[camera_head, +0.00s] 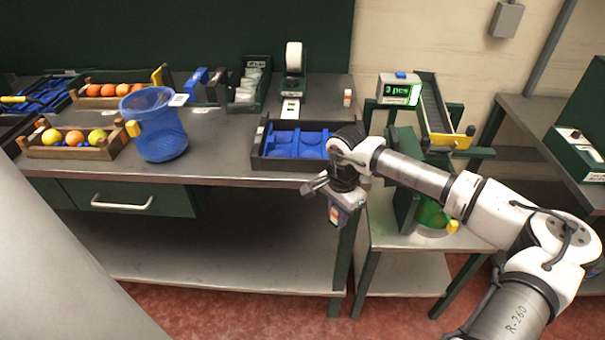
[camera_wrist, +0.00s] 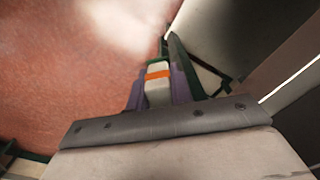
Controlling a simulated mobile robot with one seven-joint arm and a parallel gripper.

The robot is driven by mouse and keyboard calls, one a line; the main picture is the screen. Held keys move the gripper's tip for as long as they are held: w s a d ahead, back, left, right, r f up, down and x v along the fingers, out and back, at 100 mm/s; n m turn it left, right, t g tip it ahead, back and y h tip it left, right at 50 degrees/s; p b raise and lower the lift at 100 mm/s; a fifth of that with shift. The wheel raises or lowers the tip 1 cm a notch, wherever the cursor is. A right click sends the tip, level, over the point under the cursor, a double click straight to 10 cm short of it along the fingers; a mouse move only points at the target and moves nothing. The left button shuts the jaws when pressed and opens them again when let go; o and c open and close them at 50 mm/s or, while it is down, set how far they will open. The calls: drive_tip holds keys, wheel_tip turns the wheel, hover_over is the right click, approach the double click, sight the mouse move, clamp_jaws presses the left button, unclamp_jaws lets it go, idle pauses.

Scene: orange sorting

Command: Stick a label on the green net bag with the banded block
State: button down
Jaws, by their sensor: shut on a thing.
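My gripper (camera_head: 335,212) is shut on the banded block, a pale block with an orange band. The block (camera_wrist: 157,78) shows between the fingers in the wrist view, pointing down over the red floor. In the head view the gripper hangs in front of the bench's front edge, left of the lower side table. The green net bag (camera_head: 432,213) is on that lower table at the right, partly hidden behind my arm, with a yellow piece beside it. The gripper is apart from the bag. A label dispenser (camera_head: 293,60) with a white roll stands at the back of the bench.
A dark tray with blue hollows (camera_head: 297,146) sits at the bench's right end, beside my wrist. A blue basket (camera_head: 160,140) and wooden crates of fruit (camera_head: 72,151) stand left. A counter reading "3 pcs" (camera_head: 400,90) and a chute (camera_head: 437,105) rise behind the lower table.

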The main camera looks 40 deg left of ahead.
drive_tip(key=w+d+f+n, duration=0.1)
drive_tip(key=w+d+f, duration=0.1)
drive_tip(key=d+f, duration=1)
drive_tip(key=w+d+f+n, duration=0.2)
drive_tip(key=d+f, duration=0.9)
drive_tip(key=shift+w+d+f, duration=0.35)
